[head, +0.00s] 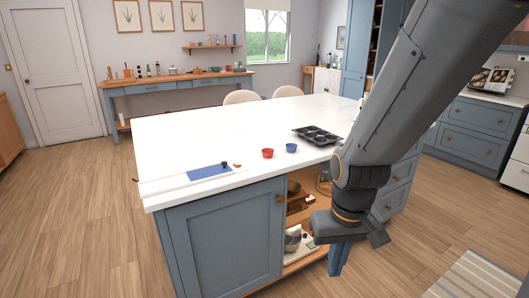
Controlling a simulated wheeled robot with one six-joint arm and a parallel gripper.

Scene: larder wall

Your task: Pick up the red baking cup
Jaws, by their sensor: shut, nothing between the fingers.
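The red baking cup (268,153) stands on the white top of the kitchen island, left of a blue cup (291,148). My arm comes down from the upper right. My gripper (336,262) hangs in front of the island's open shelves, below the counter top and to the right of the red cup. It is apart from the cup and looks shut and empty. The lower part of the gripper is dark and small in view.
A dark muffin tin (317,135) lies on the island (190,132) behind the blue cup. A blue mat (209,172) with small dark and red items lies near the left front edge. Open shelves hold kitchen items. Wooden floor (80,225) is clear at left.

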